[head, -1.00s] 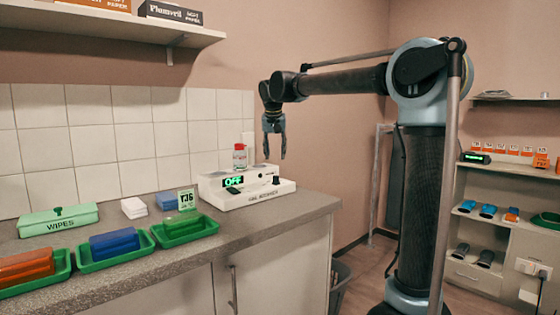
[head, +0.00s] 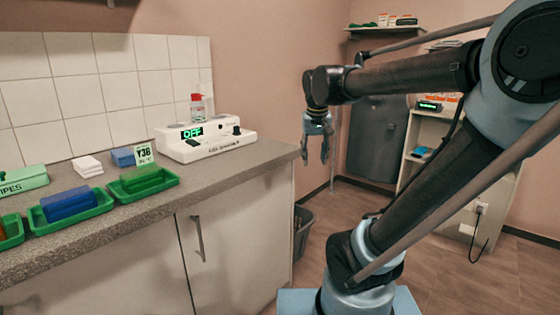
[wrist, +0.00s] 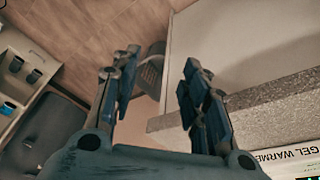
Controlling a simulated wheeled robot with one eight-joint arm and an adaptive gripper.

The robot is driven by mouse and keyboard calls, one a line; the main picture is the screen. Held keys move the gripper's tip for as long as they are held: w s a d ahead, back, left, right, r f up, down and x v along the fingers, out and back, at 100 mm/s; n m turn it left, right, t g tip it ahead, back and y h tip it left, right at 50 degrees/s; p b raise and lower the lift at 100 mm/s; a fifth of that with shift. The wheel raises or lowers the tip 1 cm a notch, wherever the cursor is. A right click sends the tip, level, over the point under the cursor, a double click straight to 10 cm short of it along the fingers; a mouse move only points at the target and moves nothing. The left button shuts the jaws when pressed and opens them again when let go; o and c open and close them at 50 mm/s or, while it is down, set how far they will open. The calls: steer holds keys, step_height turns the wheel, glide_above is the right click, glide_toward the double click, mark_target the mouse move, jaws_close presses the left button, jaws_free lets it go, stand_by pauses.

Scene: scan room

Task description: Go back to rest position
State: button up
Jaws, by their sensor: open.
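My gripper (head: 315,157) hangs open and empty at the end of my arm in the head view, to the right of the counter's end and pointing down. In the wrist view my gripper (wrist: 155,85) shows two fingers spread apart with nothing between them. The counter corner and the floor lie beneath them. My arm stretches from the right side of the head view toward the middle.
The counter (head: 255,155) holds a white gel warmer (head: 205,138) reading OFF, with a red-capped bottle (head: 197,108) on it. Green trays (head: 142,183) stand to the left. A bin (head: 302,232) is beside the counter. Shelves (head: 432,130) stand behind my arm. Floor shows at right.

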steer(key=s+d+f, duration=0.4)
steer(key=s+f, duration=0.4)
steer(key=f, duration=0.1)
steer(key=s+d+f, duration=0.3)
steer(key=s+f, duration=0.5)
steer(key=f, duration=0.1)
steer(key=shift+s+d+g, duration=0.25)
steer(key=shift+d+g, duration=0.1)
steer(key=shift+g, duration=0.05)
steer(key=shift+w+f, duration=0.25)
steer(key=shift+w, duration=0.25)
